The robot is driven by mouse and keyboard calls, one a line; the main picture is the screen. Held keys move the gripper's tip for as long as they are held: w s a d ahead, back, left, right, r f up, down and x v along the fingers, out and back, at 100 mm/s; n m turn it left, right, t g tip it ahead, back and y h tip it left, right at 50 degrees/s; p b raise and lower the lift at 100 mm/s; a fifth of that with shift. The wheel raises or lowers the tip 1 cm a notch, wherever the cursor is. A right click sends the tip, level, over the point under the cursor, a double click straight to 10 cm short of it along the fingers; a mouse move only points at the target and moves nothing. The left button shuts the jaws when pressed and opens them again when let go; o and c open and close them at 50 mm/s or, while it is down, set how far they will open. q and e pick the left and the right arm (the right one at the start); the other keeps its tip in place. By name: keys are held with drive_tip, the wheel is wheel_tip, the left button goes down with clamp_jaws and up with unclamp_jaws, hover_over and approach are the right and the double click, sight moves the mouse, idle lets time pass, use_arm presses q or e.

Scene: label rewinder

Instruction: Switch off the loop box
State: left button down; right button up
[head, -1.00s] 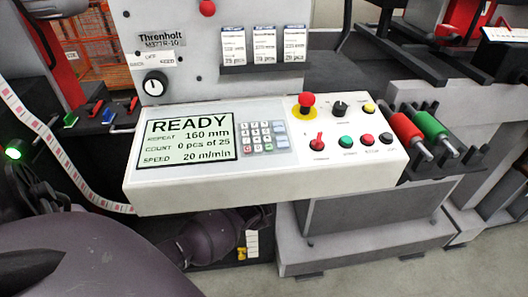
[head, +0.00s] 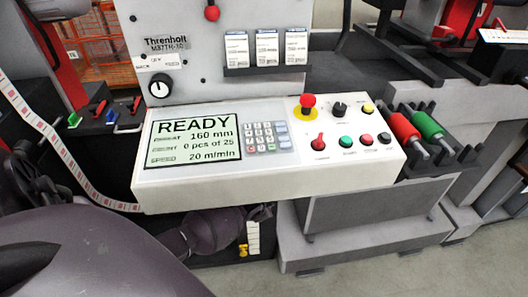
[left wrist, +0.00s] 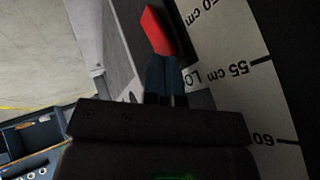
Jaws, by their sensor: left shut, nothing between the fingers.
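In the left wrist view, a red switch lever (left wrist: 158,30) stands just beyond the fingertips of my left gripper (left wrist: 164,58). The blue-grey fingers are shut with nothing between them. Their tips overlap the lever's lower end in the picture; I cannot tell whether they touch it. The loop box's lamp does not show there. My right gripper is in neither view.
A centimetre scale (left wrist: 240,70) runs along the right of the wrist view. In the head view, the control panel (head: 155,198) has a screen (head: 195,143) reading READY, a red mushroom button (head: 307,101) and several knobs. A striped label web (head: 45,135) runs down the left.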

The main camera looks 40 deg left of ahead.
use_arm(q)
drive_tip(key=shift+f, duration=0.1)
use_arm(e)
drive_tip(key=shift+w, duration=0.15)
use_arm(q)
drive_tip(key=a+p+v, duration=0.1)
drive_tip(key=p+v, duration=0.2)
drive_tip(key=v, duration=0.4)
drive_tip(key=shift+s+d+r, duration=0.2)
drive_tip(key=shift+d+r, duration=0.05)
drive_tip(key=shift+d, duration=0.3)
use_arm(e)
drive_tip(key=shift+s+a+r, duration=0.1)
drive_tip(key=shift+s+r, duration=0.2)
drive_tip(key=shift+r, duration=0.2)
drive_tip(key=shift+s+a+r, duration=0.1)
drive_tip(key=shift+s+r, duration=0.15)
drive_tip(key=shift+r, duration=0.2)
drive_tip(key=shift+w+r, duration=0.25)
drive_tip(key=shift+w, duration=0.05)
